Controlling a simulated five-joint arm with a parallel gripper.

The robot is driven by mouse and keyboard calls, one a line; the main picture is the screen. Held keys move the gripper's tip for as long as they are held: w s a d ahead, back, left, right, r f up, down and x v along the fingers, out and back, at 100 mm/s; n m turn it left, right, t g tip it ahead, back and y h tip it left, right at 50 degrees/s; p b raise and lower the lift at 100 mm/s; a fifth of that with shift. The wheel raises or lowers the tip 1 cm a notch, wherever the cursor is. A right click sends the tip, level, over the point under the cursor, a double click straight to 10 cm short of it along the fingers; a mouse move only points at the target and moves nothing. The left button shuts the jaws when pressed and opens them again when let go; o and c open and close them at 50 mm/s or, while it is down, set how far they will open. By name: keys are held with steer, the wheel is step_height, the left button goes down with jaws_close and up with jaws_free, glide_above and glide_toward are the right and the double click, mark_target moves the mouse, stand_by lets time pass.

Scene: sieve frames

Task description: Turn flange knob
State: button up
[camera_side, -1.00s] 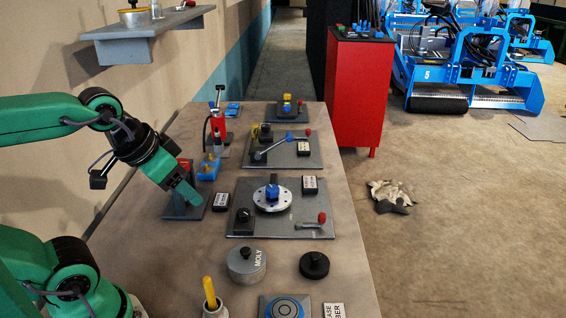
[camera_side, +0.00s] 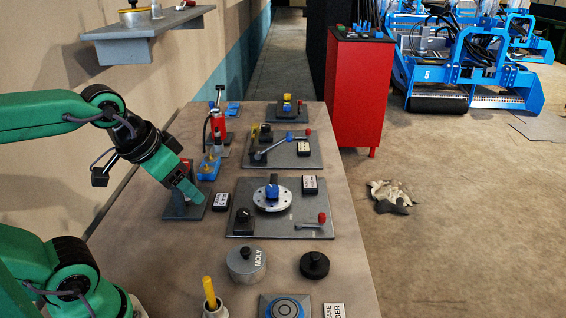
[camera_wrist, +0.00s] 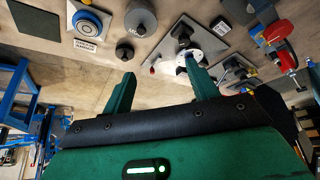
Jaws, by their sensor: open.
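The flange (camera_side: 272,199) is a round silver disc with holes, on a grey plate (camera_side: 308,218) in the middle of the bench. A blue knob (camera_side: 272,190) stands on its centre. My gripper (camera_side: 196,197) is to the left of that plate, above the bench and apart from the knob. In the wrist view my gripper (camera_wrist: 160,84) has its two green fingers spread with nothing between them. The flange (camera_wrist: 207,46) shows there beyond the right fingertip, which covers part of it.
A black knob (camera_side: 243,219) and a red-tipped lever (camera_side: 321,219) share the plate. A MOLY canister (camera_side: 246,264) and a black puck (camera_side: 314,264) stand nearer. A lever plate (camera_side: 300,158) lies behind. A label block (camera_side: 220,202) sits beside my gripper.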

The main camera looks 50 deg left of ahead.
steer(key=w+a+r+n+g, duration=0.2)
steer(key=w, duration=0.6)
steer(key=n+g, duration=0.4)
steer(key=n, duration=0.1)
glide_above(272, 188)
step_height(272, 188, down, 14)
steer(key=shift+s+d+r, duration=0.1)
steer(key=shift+r, duration=0.05)
steer(key=shift+f, duration=0.2)
steer(key=shift+f, duration=3.9)
